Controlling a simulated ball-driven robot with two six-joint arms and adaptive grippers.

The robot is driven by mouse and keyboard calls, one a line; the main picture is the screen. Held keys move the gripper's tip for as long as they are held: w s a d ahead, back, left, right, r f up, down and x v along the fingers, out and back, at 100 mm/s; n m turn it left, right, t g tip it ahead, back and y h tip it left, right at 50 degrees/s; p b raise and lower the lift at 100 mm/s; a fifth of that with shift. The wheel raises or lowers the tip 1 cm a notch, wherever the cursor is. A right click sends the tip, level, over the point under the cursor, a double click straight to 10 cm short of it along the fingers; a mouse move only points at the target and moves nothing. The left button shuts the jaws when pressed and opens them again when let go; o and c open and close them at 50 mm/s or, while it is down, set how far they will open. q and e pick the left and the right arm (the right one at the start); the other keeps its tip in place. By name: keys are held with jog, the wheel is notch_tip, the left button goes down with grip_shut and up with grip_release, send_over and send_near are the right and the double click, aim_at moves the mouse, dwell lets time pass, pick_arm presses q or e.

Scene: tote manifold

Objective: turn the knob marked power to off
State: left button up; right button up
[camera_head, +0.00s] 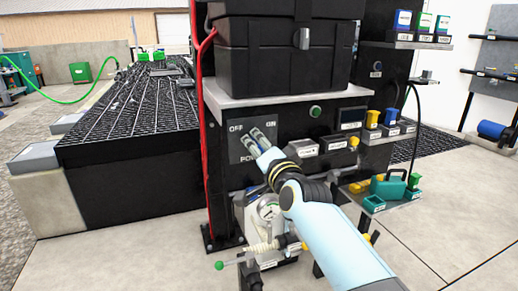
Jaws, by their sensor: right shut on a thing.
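A dark panel plate (236,145) on the front of the black cabinet bears the words OFF at upper left, ON at upper right and the start of POWER below. My right gripper (257,138) reaches in from the lower right and is shut on the power knob at this plate. The fingers cover nearly all of the knob, so I cannot tell which way it points. My left gripper is not in view.
A green button (315,111) sits above and right of the plate. A red hose (203,90) runs down the cabinet's left edge. A green watering can (388,186) stands on a low shelf at right. A lever with a green ball (219,265) juts out below.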

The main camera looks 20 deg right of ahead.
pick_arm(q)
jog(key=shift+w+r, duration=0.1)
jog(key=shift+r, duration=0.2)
pick_arm(e)
jog(key=shift+f+n, duration=0.15)
jog(key=shift+n, duration=0.95)
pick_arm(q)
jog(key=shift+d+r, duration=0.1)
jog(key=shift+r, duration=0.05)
pick_arm(e)
jog(key=o, duration=0.8)
jog(key=shift+c, duration=0.2)
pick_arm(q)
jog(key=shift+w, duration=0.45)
pick_arm(e)
jog(key=o, duration=0.4)
